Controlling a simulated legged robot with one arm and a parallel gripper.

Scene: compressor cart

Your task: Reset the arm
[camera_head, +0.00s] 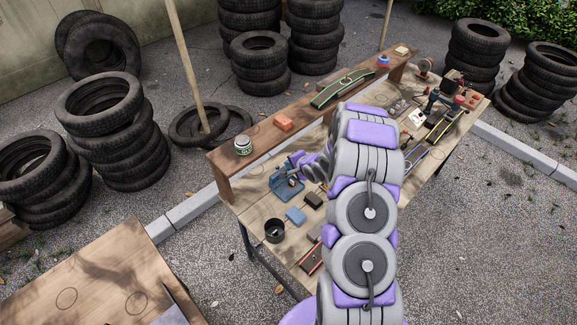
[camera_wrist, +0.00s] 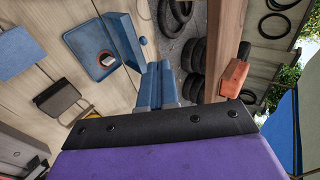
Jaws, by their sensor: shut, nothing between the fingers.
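My grey and purple arm rises from the bottom of the head view and reaches over the wooden workbench (camera_head: 255,203). The arm hides part of the bench.
Tyre stacks (camera_head: 115,130) stand behind. Another wooden table (camera_head: 95,270) is front left.

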